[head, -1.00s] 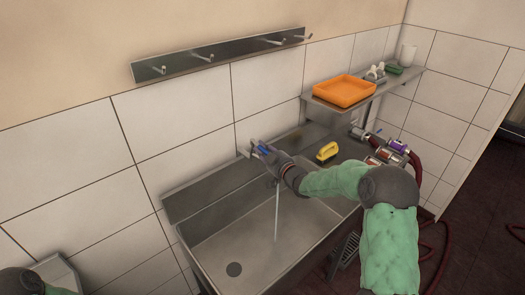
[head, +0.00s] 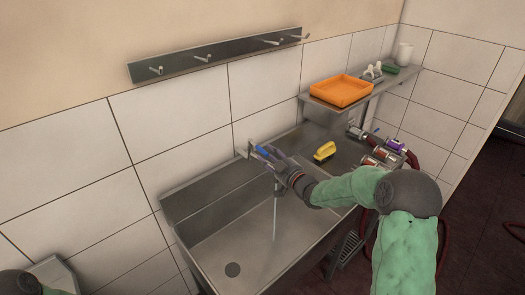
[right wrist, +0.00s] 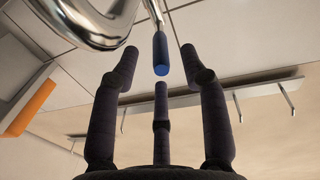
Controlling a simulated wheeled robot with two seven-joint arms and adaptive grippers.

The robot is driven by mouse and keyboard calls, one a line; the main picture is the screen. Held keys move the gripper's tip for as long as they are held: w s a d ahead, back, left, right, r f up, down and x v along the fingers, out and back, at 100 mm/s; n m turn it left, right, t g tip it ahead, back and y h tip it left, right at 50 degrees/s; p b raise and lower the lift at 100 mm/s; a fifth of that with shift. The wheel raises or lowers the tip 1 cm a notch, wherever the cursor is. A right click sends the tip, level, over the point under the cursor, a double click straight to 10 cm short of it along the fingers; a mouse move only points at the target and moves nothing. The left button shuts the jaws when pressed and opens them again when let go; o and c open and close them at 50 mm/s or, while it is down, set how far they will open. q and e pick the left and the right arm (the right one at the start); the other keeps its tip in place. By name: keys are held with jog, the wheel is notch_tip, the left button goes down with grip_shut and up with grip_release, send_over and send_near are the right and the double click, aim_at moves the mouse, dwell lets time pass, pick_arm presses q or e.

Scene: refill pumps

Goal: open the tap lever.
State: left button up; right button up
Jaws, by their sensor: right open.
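The tap (head: 252,147) is on the wall above the sink, and its blue-gripped lever (head: 263,149) points out to the right. A thin stream of water (head: 275,215) falls into the sink. My right gripper (head: 274,159) is open beside the lever and partly hides the tap. In the right wrist view the blue lever end (right wrist: 161,55) hangs between the spread dark fingers, with no clear contact. The curved metal spout (right wrist: 85,25) is at the upper left there. My left gripper is outside the head view.
The steel sink (head: 232,270) has a dark drain. A yellow object (head: 325,151) rests on its right-hand ledge, near pump fittings (head: 375,158) with red hoses. A shelf above holds an orange tray (head: 342,90). A hook rail (head: 215,57) is on the wall.

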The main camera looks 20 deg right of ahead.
jog(key=s+d, duration=0.1)
jog(key=s, duration=0.5)
jog(key=shift+s+d, duration=0.1)
dwell(0.3)
